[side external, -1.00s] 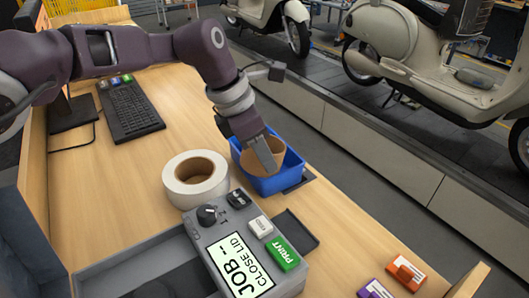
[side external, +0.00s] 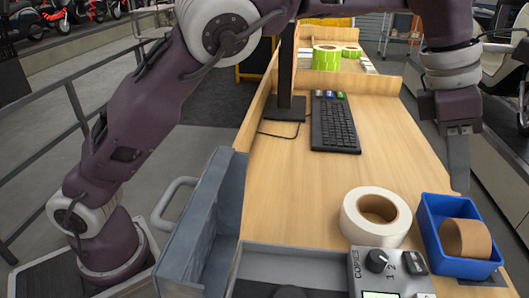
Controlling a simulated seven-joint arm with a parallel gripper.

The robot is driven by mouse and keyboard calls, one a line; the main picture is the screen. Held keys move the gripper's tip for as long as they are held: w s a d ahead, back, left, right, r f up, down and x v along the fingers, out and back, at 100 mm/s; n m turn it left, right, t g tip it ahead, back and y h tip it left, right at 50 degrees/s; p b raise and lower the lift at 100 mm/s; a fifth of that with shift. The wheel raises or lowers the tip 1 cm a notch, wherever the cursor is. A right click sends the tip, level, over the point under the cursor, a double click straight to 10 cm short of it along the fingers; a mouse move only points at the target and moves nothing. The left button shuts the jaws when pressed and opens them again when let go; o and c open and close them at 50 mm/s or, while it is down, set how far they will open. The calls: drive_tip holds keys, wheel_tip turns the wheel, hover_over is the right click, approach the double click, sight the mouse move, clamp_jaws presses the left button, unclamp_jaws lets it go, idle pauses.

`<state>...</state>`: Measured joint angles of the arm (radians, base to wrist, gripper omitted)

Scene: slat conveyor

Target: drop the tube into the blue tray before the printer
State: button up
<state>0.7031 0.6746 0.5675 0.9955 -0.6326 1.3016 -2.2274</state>
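The brown cardboard tube (side external: 466,238) lies on its side inside the blue tray (side external: 431,233), toward its near end. The tray sits on the bench at the right. My gripper (side external: 459,188) is above the far part of the tray, pointing down and apart from the tube. Only one finger shows clearly, so its opening cannot be told. The grey printer (side external: 366,262) is at the bottom, left of the tray, with its lid (side external: 205,235) standing open at the left. The printer's near part is cut off by the picture edge.
A black keyboard (side external: 335,125) and a monitor stand (side external: 285,105) are farther back. Green rolls (side external: 326,58) sit beyond the bench's back board. The middle of the bench is clear.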

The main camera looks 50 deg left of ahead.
drive_tip(key=s+a+r+m, duration=0.35)
drive_tip(key=a+r, duration=0.25)
drive_tip(key=a, duration=0.5)
drive_tip(key=s+a+m+t, duration=0.2)
drive_tip(key=s+a+m, duration=0.6)
drive_tip(key=s+a, duration=0.25)
drive_tip(key=s+a+f+m+y, duration=0.1)
drive_tip(key=s+a+f+m, duration=0.1)
drive_tip(key=s+m, duration=0.2)
drive_tip(key=s+a+f+m+t+y, duration=0.1)
drive_tip(key=s+a+f+m, duration=0.1)
drive_tip(key=s, duration=0.5)
drive_tip(key=s+a+f+m+y, duration=0.1)
drive_tip(key=s+a+f+m, duration=0.1)
drive_tip(key=s+f+m, duration=0.2)
drive_tip(key=shift+s+f+m+y, duration=0.25)
drive_tip(key=shift+s+m+y, duration=0.15)
drive_tip(key=shift+s+m, duration=0.45)
